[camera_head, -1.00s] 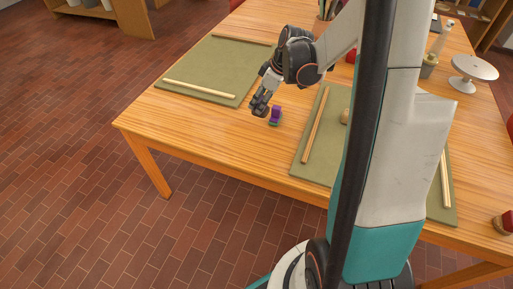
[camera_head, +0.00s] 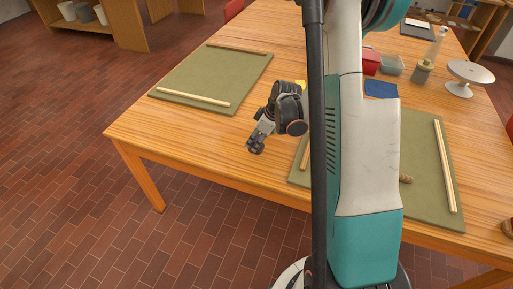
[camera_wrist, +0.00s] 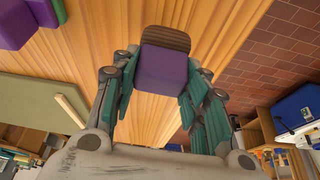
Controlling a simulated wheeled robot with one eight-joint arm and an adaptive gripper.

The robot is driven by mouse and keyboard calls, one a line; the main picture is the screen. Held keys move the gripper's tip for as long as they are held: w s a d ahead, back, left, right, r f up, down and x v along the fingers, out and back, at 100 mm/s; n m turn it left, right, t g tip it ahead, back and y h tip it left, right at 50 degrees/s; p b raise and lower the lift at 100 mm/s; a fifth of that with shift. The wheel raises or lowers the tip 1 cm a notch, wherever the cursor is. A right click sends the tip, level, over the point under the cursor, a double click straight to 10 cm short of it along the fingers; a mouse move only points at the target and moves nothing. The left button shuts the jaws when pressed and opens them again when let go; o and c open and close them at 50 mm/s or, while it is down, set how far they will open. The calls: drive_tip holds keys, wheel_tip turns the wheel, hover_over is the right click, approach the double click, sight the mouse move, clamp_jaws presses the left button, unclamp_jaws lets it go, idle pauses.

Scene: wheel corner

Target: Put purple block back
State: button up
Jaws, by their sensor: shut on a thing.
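My gripper (camera_head: 255,146) is over the near edge of the wooden table, left of the right-hand mat. In the wrist view, my gripper (camera_wrist: 163,78) is shut on a purple block (camera_wrist: 162,68), with teal fingers on both sides of it. A second purple piece (camera_wrist: 12,28) with a green part beside it shows at the upper left corner of the wrist view. Neither the held block nor this piece can be made out in the head view; my arm and gripper cover part of that area.
A green mat (camera_head: 190,76) with wooden strips lies at the left, and another mat (camera_head: 425,190) lies at the right. A white turntable (camera_head: 470,72), a bottle (camera_head: 437,45) and a red box (camera_head: 370,62) stand farther back. Bare tabletop (camera_head: 180,128) lies left of my gripper.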

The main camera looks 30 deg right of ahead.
drive_tip(key=shift+f+b, duration=0.75)
drive_tip(key=shift+f, duration=1.1)
drive_tip(key=shift+f+b, duration=0.3)
drive_tip(key=o, duration=1.1)
drive_tip(key=shift+r+p, duration=0.25)
drive_tip(key=shift+p, duration=0.3)
